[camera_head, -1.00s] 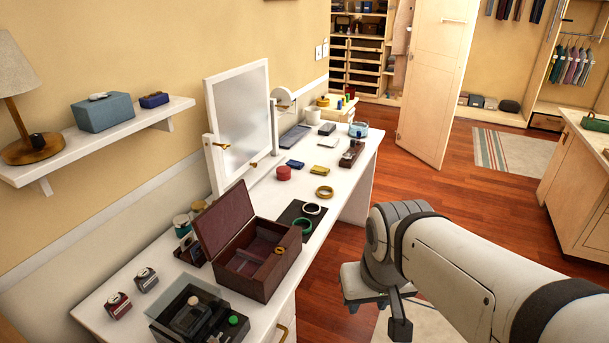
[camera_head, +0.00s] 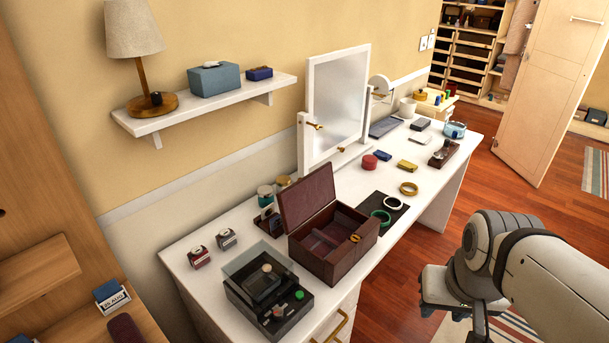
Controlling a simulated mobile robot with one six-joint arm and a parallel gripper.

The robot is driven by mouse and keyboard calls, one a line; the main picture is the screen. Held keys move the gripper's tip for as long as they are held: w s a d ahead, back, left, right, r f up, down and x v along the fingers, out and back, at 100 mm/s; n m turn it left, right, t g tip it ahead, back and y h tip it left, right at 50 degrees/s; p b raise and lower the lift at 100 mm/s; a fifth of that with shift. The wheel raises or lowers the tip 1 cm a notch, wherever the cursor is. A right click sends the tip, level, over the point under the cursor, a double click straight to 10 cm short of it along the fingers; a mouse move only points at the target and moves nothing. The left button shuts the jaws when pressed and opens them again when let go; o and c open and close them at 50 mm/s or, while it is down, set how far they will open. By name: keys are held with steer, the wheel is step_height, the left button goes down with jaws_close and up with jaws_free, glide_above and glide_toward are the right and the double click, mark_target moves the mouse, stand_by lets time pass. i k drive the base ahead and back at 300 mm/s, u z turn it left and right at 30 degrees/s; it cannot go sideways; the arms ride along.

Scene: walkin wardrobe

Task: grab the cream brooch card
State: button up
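I cannot make out a cream brooch card for certain. Two small boxes with pale tops, one red (camera_head: 199,257) and one grey (camera_head: 226,238), stand at the near left of the white dressing table (camera_head: 240,210); their details are too small to read. A black case with a clear lid (camera_head: 265,290) sits in front of them. An open brown jewellery box (camera_head: 330,245) stands to its right. My gripper (camera_head: 458,305) is at the lower right, beyond the table's front edge and apart from everything on it. Its fingers are not clear enough to tell open from shut.
A white tilting mirror (camera_head: 338,105) stands on the table's back side. Bangles on a black mat (camera_head: 382,217) and small boxes lie farther along. A wall shelf (camera_head: 205,105) holds a lamp and boxes. Wooden shelving (camera_head: 40,262) is at the left. Floor (camera_head: 385,295) shows before the table.

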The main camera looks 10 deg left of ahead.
mark_target(268, 211)
steer(key=u, duration=3.05)
steer(key=k, duration=0.75)
steer(key=z, duration=1.1)
steer(key=i, duration=1)
steer(key=u, duration=0.1)
